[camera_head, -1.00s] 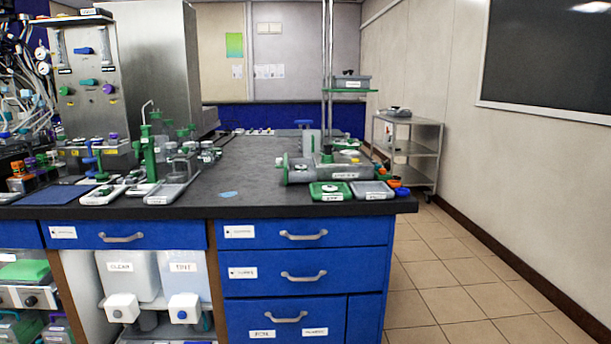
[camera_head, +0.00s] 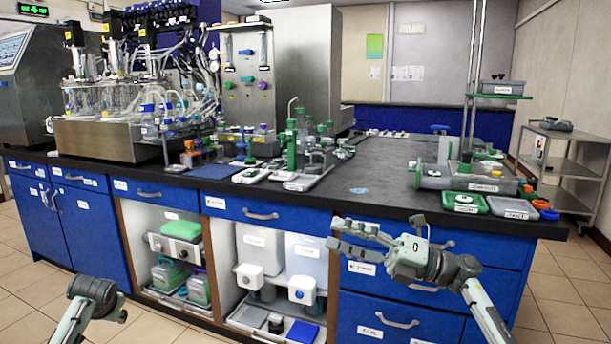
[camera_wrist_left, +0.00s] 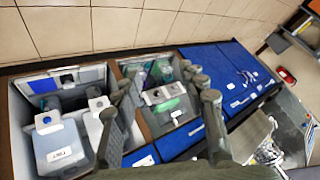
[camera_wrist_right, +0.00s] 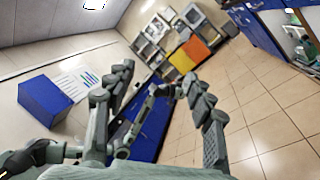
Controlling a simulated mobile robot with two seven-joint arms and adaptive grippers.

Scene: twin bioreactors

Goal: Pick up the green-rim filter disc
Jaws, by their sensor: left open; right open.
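I cannot make out the green-rim filter disc for certain. A green tray with a pale round piece on it (camera_head: 466,203) lies at the right front of the dark bench top (camera_head: 400,170); it is too small to tell whether that piece is a disc. My right gripper (camera_head: 335,234) is open and empty in front of the blue drawers, below the bench top. Its spread fingers also show in the right wrist view (camera_wrist_right: 156,78). My left arm shows at lower left in the head view, its fingers out of sight there. In the left wrist view my left gripper (camera_wrist_left: 160,76) is open and empty.
A grey tray (camera_head: 512,208), an orange ring (camera_head: 540,205) and a blue ring (camera_head: 550,214) lie at the bench's right end. A light blue patch (camera_head: 358,190) lies mid-bench. Green-and-grey apparatus (camera_head: 300,150) stands left of it. Bare bench top lies between.

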